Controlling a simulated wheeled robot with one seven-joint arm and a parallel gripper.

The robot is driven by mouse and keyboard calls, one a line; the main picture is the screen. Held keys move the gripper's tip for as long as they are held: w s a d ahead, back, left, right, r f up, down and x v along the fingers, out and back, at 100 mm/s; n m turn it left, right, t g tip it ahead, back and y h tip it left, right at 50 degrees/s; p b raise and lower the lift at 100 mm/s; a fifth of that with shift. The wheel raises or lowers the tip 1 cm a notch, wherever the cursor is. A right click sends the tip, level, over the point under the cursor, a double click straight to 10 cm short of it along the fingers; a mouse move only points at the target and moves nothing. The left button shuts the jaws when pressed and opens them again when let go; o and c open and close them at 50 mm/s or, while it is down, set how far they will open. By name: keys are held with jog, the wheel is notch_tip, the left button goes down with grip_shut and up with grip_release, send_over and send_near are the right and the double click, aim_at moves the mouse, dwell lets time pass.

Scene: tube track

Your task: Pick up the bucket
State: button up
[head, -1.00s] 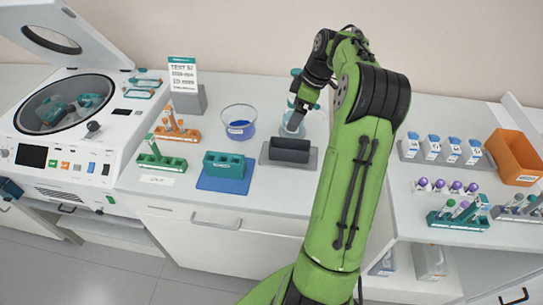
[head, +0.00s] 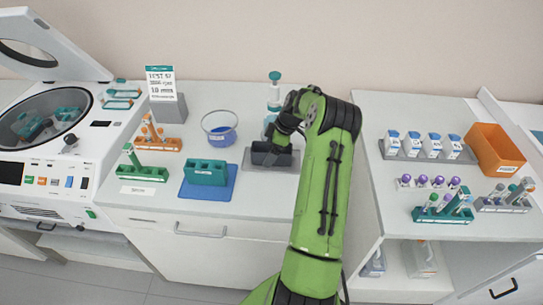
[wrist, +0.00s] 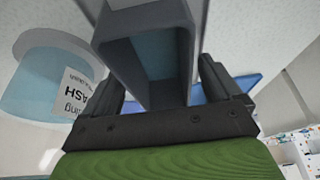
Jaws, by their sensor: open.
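The bucket, a dark grey open rectangular box, stands upright on a grey mat (head: 252,186) in the head view (head: 262,157). My arm partly hides its right end. In the wrist view the bucket (wrist: 185,62) shows at the top centre with its hollow inside visible. My gripper (wrist: 165,85) is open, with one dark finger on each side of the bucket. I cannot tell whether either finger touches it. In the head view my gripper (head: 282,142) is low over the bucket's right part, its fingertips mostly hidden.
A wash bottle (wrist: 45,80) stands close beside the gripper; it also shows behind it (head: 274,98). A teal block (head: 206,174) on a blue mat and a clear bowl (head: 219,131) are to the left. The centrifuge (head: 45,150) stands open at far left.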

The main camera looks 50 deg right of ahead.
jog(key=shift+w+a+f, duration=0.1)
jog(key=shift+a+f, duration=0.05)
jog(key=shift+f, duration=0.35)
jog(key=shift+f, duration=0.15)
jog(key=c, duration=1.1)
notch_tip(320, 180, up, 10)
jog(key=shift+r+p, duration=0.2)
jog(key=shift+p, duration=0.15)
jog(key=shift+r+p, duration=2.2)
jog(key=shift+r, duration=0.35)
